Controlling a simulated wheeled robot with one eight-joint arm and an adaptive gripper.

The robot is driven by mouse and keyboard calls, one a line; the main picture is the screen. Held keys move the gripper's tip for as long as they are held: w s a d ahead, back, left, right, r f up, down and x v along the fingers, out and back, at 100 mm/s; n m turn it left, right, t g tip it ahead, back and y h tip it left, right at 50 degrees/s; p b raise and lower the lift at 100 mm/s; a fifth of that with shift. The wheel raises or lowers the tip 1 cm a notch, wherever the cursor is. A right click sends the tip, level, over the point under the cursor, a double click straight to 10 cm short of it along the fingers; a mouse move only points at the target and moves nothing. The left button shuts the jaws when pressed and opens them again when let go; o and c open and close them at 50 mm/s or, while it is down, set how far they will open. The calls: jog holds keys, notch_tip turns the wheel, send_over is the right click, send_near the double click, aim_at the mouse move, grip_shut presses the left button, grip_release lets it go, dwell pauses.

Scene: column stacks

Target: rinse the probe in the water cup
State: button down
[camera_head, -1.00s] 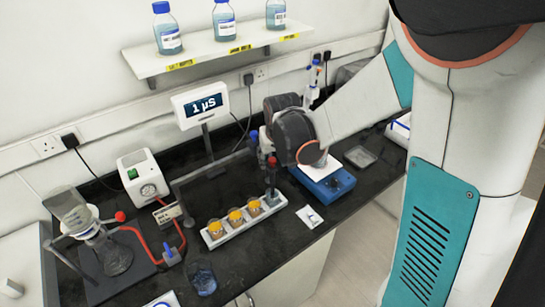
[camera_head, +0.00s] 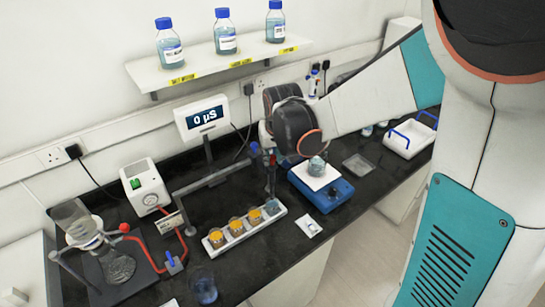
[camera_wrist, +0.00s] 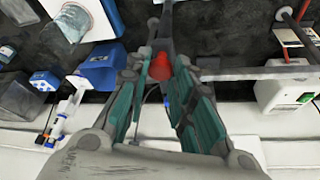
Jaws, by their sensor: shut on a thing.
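My gripper (camera_head: 267,158) is above the right end of the white rack (camera_head: 238,236), largely hidden behind my dark wrist. In the wrist view my gripper (camera_wrist: 170,78) has its fingers around a red-topped part, which looks like the top of the probe (camera_wrist: 187,66). The probe (camera_head: 270,182) hangs upright below my gripper in the head view. The clear bluish cup at the rack's right end, seemingly the water cup (camera_head: 272,207), is just below the probe. Whether the tip is inside the cup is hard to tell. The meter (camera_head: 208,118) reads 0 µS.
Several orange cups (camera_head: 236,225) fill the rack's other places. A grey horizontal bar (camera_head: 210,181) runs left of my gripper. A blue stirrer (camera_head: 322,187) with a beaker (camera_head: 316,167) stands right. A glass beaker (camera_head: 203,288) stands at the front, near the bench edge.

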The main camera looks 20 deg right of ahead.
jog(key=shift+r, duration=0.1)
jog(key=c, duration=1.4)
grip_release()
jog(key=v, duration=1.2)
jog(key=shift+s, duration=0.15)
jog(key=s+f+n+t+b, duration=0.1)
jog(key=s+f+t+b, duration=0.1)
jog(key=s+f+b, duration=1.5)
jog(key=shift+s+d+f+t, duration=0.35)
jog(key=shift+s+f, duration=0.2)
jog(key=shift+s, duration=0.3)
